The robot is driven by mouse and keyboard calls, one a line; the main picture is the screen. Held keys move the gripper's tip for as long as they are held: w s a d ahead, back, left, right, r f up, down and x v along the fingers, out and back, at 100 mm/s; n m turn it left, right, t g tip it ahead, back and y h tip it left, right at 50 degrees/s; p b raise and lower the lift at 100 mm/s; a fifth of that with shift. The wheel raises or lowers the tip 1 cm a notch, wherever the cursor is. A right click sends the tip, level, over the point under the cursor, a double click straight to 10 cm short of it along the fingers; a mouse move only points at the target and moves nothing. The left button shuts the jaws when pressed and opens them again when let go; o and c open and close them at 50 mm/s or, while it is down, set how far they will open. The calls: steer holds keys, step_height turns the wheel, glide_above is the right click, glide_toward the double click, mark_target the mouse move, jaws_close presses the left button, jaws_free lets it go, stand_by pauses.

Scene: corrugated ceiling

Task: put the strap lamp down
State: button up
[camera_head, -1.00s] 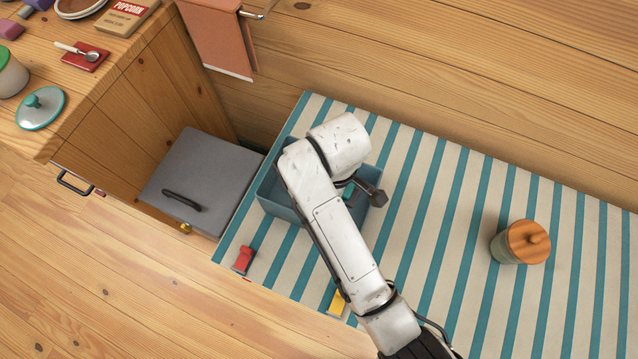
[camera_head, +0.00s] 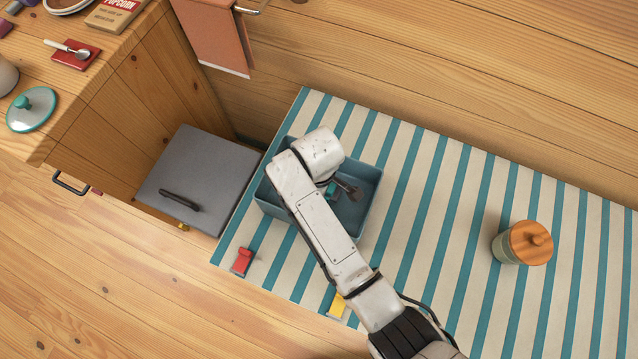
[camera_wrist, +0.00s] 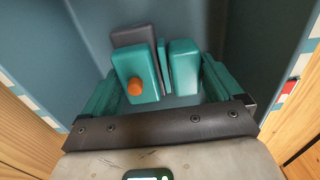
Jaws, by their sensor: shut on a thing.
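The strap lamp (camera_wrist: 135,72) shows in the wrist view as teal blocks with an orange knob and a dark grey part behind. It sits between the teal fingers of my gripper (camera_wrist: 160,88), which is shut on it. The blue-grey open box (camera_head: 365,208) stands on the striped cloth, and its walls (camera_wrist: 240,40) surround the lamp and fingers in the wrist view. In the head view my arm covers part of the box and most of the gripper (camera_head: 342,192). I cannot tell whether the lamp touches the box floor.
A red item (camera_head: 242,261) and a yellow item (camera_head: 338,305) lie near the front edge of the striped cloth (camera_head: 440,220). A wooden-lidded jar (camera_head: 524,243) stands at right. A grey lidded bin (camera_head: 200,175) is left of the box. The cloth between box and jar is clear.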

steer(key=shift+f, duration=0.25)
steer(key=shift+f, duration=0.15)
steer(key=o, duration=0.8)
steer(key=shift+o, duration=0.2)
step_height(320, 180, up, 12)
